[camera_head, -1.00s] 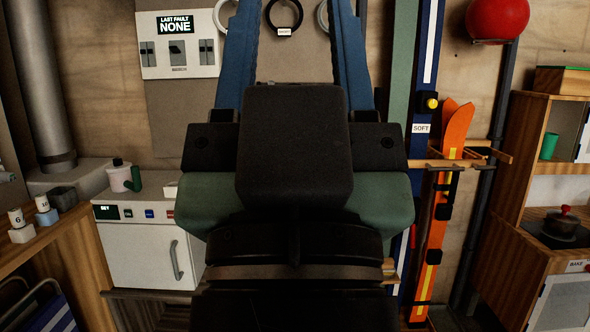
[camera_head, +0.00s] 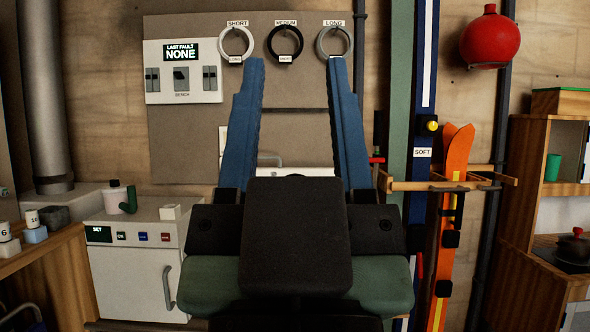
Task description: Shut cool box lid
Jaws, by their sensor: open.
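My gripper (camera_head: 296,65) is open and empty, its two blue fingers spread wide and pointing away from me towards the wall board. A pale edge with a grey handle (camera_head: 270,158) shows between and behind the fingers; it may be part of the cool box or its lid, but I cannot tell. My wrist and arm hide most of what lies below it, so the lid's angle cannot be read. No gripper contact with anything is visible.
A white cabinet (camera_head: 140,275) with a display, buttons and a handle stands at left, a mug (camera_head: 119,198) on top. A board with three rings (camera_head: 284,40) and a switch panel (camera_head: 183,71) is behind. Orange skis (camera_head: 452,225) and a wooden rack (camera_head: 430,185) stand close at right.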

